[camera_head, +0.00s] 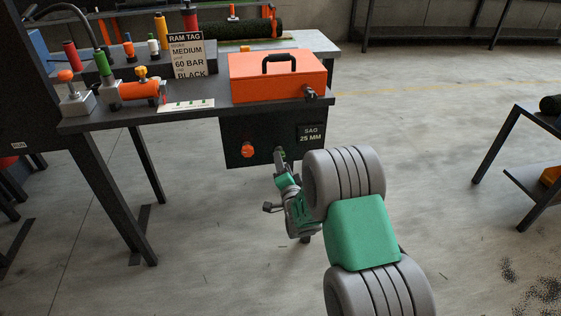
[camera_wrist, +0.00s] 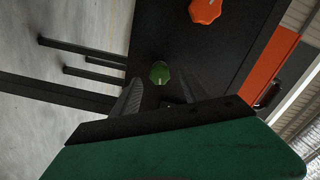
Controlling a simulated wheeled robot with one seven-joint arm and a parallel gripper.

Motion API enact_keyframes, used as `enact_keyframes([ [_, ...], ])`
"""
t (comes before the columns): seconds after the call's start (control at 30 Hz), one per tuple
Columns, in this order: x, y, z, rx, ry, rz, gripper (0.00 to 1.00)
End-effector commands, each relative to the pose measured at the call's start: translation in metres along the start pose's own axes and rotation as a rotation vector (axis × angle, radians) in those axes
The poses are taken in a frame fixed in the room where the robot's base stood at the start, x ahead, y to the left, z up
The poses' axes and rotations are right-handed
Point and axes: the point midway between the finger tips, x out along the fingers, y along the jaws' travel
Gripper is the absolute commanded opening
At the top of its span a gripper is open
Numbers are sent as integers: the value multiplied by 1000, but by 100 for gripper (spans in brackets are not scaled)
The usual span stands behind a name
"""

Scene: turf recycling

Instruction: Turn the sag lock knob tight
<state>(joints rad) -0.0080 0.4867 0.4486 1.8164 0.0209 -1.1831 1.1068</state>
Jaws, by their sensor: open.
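A dark panel (camera_head: 236,130) under the bench front carries an orange knob (camera_head: 247,150) and a green knob (camera_head: 282,152), with a "SAG 25 MM" label (camera_head: 311,134) to their right. No marking tells me which knob is the sag lock. My gripper (camera_head: 280,159) is at the green knob and partly hides it. In the wrist view, the green knob (camera_wrist: 159,72) shows just beyond and between the two open fingers (camera_wrist: 158,88). I cannot tell whether they touch it. The orange knob (camera_wrist: 205,11) lies to the upper right, outside the fingers.
An orange box (camera_head: 275,78) with a black handle sits on the bench (camera_head: 120,118) above the panel. A "RAM TAG" sign (camera_head: 187,54) and several coloured fittings stand to its left. Another table (camera_head: 540,122) is at far right. Open floor lies between.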

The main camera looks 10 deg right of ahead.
Motion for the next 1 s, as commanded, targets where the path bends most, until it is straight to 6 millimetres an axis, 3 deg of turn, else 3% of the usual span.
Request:
enact_keyframes([
  [0.2,36,2,0,-2,1,1,52],
  [0.53,43,0,0,-2,-1,2,52],
  [1.0,43,0,0,-2,-1,2,13],
])
